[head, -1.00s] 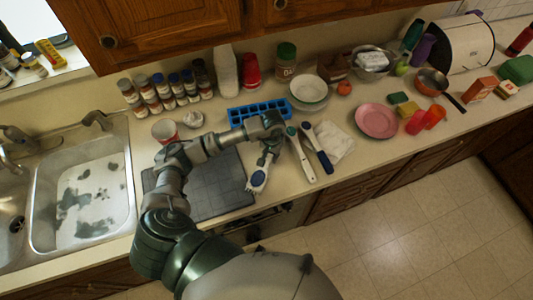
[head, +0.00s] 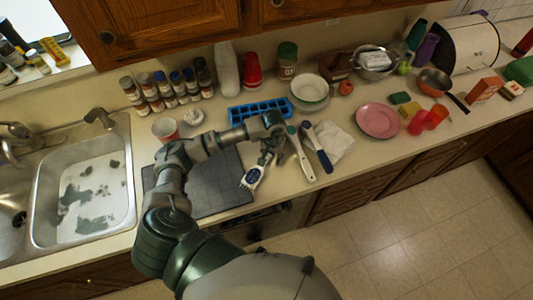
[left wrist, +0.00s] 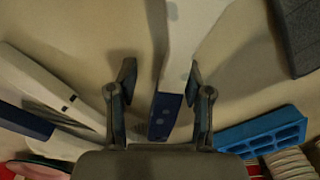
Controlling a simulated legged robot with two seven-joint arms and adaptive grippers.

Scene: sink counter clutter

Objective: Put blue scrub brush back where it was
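A brush (head: 252,177) with white and blue parts lies below my left gripper in the head view, its lower end over the right edge of the dark mat. In the left wrist view the white and blue brush (left wrist: 165,115) runs between the fingers. My left gripper (left wrist: 160,78) is open around it, with a clear gap on the left and a small one on the right. It also shows in the head view (head: 270,146), where the fingers are partly hidden. A teal-and-white brush (head: 301,158) and a navy-and-white brush (head: 318,148) lie to its right. My right gripper is out of view.
The dark mat (head: 212,190) lies to the left, beside the sink (head: 130,190). A blue ice tray (head: 258,110) is behind the gripper. A white cloth (head: 337,141) and a pink plate (head: 377,120) lie to the right. The counter's front edge is close.

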